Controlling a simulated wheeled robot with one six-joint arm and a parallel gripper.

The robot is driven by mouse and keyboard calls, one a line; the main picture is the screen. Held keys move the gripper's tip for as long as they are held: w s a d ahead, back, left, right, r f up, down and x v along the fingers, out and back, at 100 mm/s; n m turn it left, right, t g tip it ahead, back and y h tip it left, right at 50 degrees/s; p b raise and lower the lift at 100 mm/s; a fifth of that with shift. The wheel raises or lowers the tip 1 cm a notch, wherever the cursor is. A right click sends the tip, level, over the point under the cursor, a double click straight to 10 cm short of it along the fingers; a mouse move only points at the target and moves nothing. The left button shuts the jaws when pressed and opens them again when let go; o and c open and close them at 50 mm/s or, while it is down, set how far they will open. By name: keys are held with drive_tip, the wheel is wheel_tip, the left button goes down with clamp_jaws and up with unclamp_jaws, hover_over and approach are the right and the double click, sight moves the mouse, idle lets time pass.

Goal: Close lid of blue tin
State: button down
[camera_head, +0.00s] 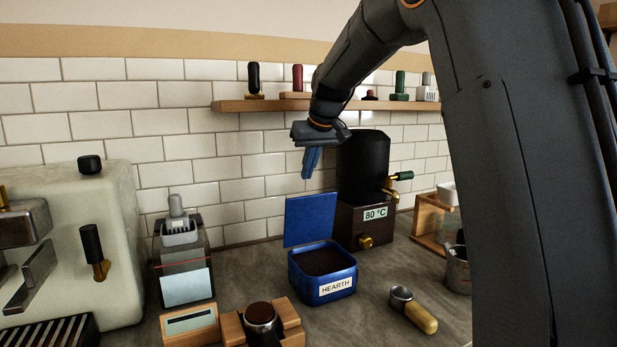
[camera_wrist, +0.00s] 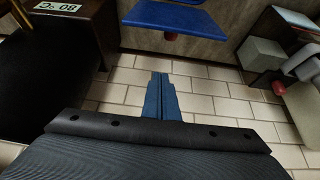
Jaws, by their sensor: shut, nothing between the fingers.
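The blue tin (camera_head: 322,284) stands on the counter with a white HEARTH label on its front and dark brown grounds inside. Its flat blue lid (camera_head: 310,219) stands open, upright at the tin's back edge. My gripper (camera_head: 309,174) is shut and empty, above the lid and apart from it, with blue fingers pointing down. In the wrist view, my shut fingers (camera_wrist: 160,76) point up the picture toward the lid (camera_wrist: 178,16), with a gap between. A small reddish piece (camera_wrist: 171,37) shows against the lid's edge there.
A dark boiler (camera_head: 362,165) with an 80 °C display stands close right of the lid. A grinder-like box (camera_head: 184,270) and a pale espresso machine (camera_head: 85,240) are left. A wooden stand with a portafilter (camera_head: 262,318) and a scoop (camera_head: 413,309) lie in front. A shelf (camera_head: 270,105) runs behind.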

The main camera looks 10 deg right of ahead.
sight(307, 197)
drive_tip(key=shift+w+a+f+p, duration=0.1)
drive_tip(key=shift+f+p, duration=0.7)
drive_tip(key=shift+f, duration=1.2)
drive_tip(key=shift+a+f+p, duration=0.1)
drive_tip(key=shift+f+p, duration=0.7)
drive_tip(key=shift+f, duration=1.2)
drive_tip(key=shift+d+b, duration=0.1)
drive_tip(key=shift+b, duration=0.45)
